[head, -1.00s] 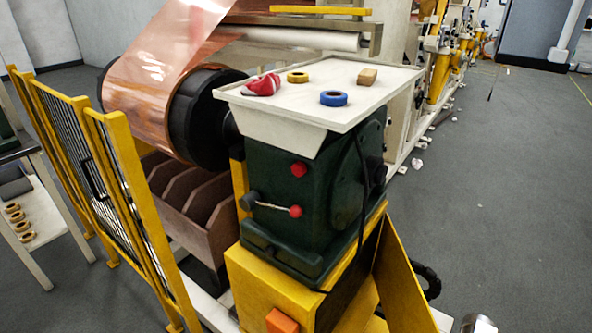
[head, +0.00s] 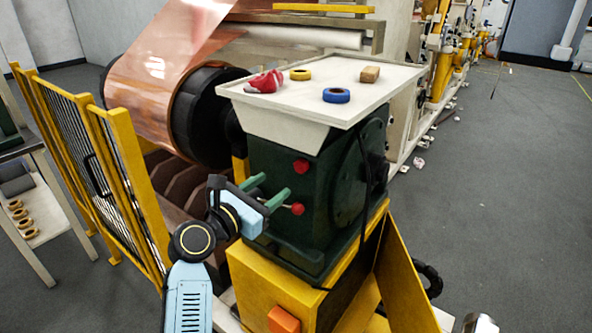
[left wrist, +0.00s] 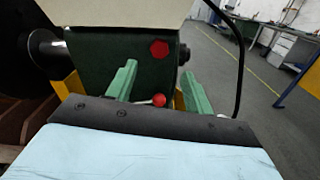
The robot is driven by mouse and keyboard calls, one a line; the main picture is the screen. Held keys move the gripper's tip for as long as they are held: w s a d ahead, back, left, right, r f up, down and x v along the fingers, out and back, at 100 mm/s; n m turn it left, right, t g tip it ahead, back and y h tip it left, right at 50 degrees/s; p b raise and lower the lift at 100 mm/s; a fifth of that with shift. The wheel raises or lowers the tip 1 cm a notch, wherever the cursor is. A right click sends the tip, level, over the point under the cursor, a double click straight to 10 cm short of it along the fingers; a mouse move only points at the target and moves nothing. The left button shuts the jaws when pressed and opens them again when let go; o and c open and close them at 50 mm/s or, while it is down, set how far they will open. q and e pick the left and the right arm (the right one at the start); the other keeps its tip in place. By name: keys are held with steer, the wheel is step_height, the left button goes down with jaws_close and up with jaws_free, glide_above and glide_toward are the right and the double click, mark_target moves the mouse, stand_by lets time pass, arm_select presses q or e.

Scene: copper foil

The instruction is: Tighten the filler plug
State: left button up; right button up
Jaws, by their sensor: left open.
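The filler plug (head: 300,166) is a red hexagonal head on the front of the dark green gearbox (head: 325,185). In the left wrist view the plug (left wrist: 159,49) shows above the fingers' gap, unobstructed. Below it a lever ends in a red knob (head: 298,209); the knob also shows in the left wrist view (left wrist: 159,100). My left gripper (head: 276,185) is open and empty, its green fingers pointing at the gearbox front, a little below and left of the plug. In the left wrist view the finger gap (left wrist: 160,70) lies between plug and knob.
A pale tray (head: 360,105) on the gearbox holds a red cloth (head: 265,82), a yellow roll (head: 300,75), a blue roll (head: 336,96) and a tan block (head: 370,75). A yellow fence (head: 130,180) stands left. A black cable hangs right of the plug. Open floor lies right.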

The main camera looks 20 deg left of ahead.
mark_target(299, 166)
arm_select(q)
steer(key=b+x, duration=0.1)
steer(key=x, duration=0.9)
steer(key=shift+f, duration=0.1)
steer(key=c, duration=1)
steer(key=shift+m, duration=0.4)
